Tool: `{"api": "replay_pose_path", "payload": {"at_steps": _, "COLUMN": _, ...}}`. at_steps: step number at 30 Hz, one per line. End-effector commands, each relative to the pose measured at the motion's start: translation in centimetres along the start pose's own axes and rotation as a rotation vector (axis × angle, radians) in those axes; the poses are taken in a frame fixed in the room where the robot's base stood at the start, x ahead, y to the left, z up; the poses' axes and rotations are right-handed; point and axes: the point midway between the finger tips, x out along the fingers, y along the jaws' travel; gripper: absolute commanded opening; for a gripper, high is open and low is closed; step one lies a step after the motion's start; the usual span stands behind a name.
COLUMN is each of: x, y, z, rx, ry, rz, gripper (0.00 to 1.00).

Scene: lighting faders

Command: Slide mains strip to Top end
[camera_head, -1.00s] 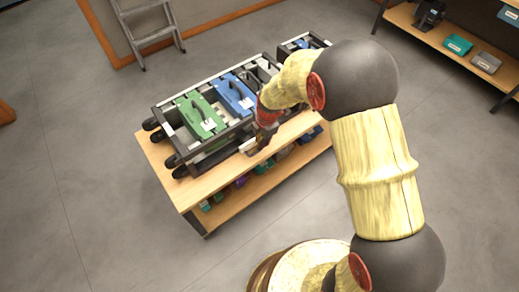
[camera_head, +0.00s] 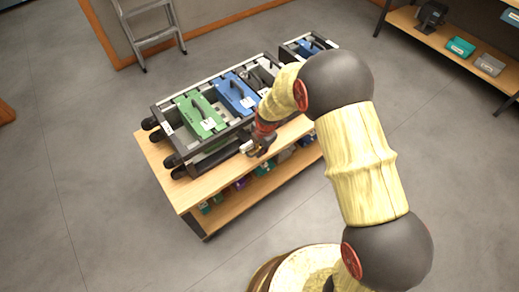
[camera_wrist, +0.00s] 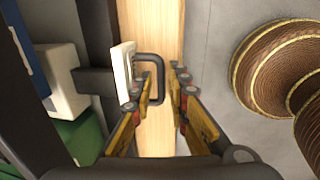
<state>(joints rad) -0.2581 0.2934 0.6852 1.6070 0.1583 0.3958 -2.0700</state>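A dark frame (camera_head: 166,117) on a wooden bench holds several sliding strips, including a green one (camera_head: 201,114) and a blue one (camera_head: 236,94). I cannot read which is the mains strip. In the wrist view, a dark loop handle (camera_wrist: 157,57) sticks out beside a white plate (camera_wrist: 124,66) on the frame's near side. My gripper (camera_head: 262,148) is at this near side. In the wrist view my gripper (camera_wrist: 163,85) is open, with its fingertips on either side of the handle's outer bar. Exact contact is unclear.
The bench top (camera_head: 190,187) has a bare strip along its front, with coloured items on a lower shelf. A second small frame (camera_head: 305,46) stands behind. A ladder (camera_head: 151,38) leans at the back wall. Another shelf (camera_head: 462,55) is at right. Floor between is clear.

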Motion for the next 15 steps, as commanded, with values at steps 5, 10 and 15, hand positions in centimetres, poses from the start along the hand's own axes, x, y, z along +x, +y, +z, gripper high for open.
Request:
{"api": "replay_pose_path", "payload": {"at_steps": 5, "x": -0.03, "y": -0.01, "z": 0.0, "rx": 0.0, "ry": 0.0, "rz": 0.0, "gripper": 0.13}}
{"api": "replay_pose_path", "payload": {"at_steps": 10, "x": -0.04, "y": -0.01, "z": 0.0, "rx": 0.001, "ry": 0.0, "rz": 0.0, "gripper": 0.03}}
{"api": "replay_pose_path", "payload": {"at_steps": 15, "x": -0.04, "y": -0.01, "z": 0.01, "rx": 0.001, "ry": 0.0, "rz": 0.0, "gripper": 0.0}}
